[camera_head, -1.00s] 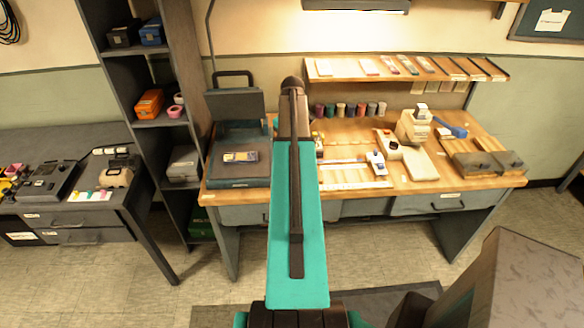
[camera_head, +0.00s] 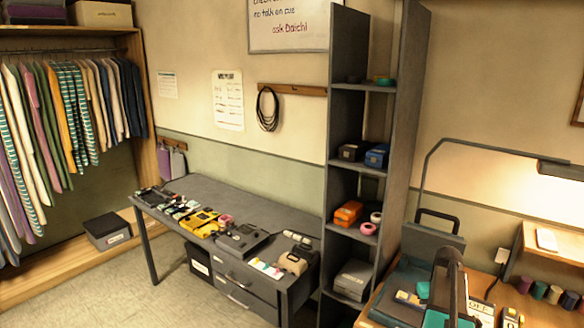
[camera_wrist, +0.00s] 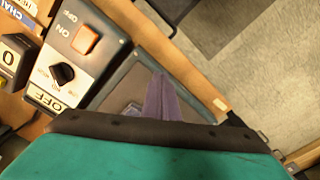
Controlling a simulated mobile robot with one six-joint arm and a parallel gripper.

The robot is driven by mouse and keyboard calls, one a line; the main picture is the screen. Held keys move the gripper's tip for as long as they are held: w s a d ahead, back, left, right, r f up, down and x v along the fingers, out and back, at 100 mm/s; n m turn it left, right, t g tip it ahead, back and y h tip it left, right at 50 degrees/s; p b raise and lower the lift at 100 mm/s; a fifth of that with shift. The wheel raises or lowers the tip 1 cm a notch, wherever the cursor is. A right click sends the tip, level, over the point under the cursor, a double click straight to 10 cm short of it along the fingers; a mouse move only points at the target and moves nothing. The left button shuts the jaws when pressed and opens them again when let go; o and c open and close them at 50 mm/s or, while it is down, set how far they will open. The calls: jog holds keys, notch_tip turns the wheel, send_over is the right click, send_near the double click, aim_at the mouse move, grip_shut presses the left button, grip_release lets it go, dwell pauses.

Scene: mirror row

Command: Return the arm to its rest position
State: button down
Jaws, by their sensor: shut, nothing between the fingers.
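My gripper (camera_wrist: 164,92) shows in the wrist view as a narrow purple-grey shape rising from a dark rim, its fingers together and nothing seen between them. It is over a grey panel or tray on a wooden bench; I cannot tell the gap below it. A teal part of my arm (camera_wrist: 150,156) fills the bottom of that view. In the head view, part of my arm (camera_head: 450,285) stands at the lower right, in front of the bench; my gripper cannot be made out there.
A control box (camera_wrist: 92,40) with an orange switch and black knob lies close by in the wrist view. In the head view, a tall dark shelf (camera_head: 350,110) stands left of the bench, then a grey desk (camera_head: 270,215) with several devices. Open floor (camera_head: 170,285) lies front left.

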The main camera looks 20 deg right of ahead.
jog(key=w+a+f+n, duration=0.1)
jog(key=w+a+f, duration=0.2)
jog(key=a, duration=0.5)
jog(key=w+a+f, duration=0.2)
jog(key=a, duration=0.6)
jog(key=w+a+f+n, duration=0.1)
jog(key=w+a+f, duration=0.2)
jog(key=a, duration=0.6)
jog(key=s+a+f+n, duration=0.1)
jog(key=s+a+f, duration=0.15)
jog(key=a, duration=0.95)
jog(key=s+a+f+n, duration=0.1)
jog(key=a+f, duration=0.3)
jog(key=a, duration=0.7)
jog(key=s+f+g+b, duration=0.5)
jog(key=s+f+b, duration=0.4)
jog(key=s+f, duration=1.6)
jog(key=shift+s+d+f+g, duration=0.2)
jog(key=shift+f+g, duration=0.2)
jog(key=shift+f, duration=0.45)
jog(key=shift+a, duration=0.15)
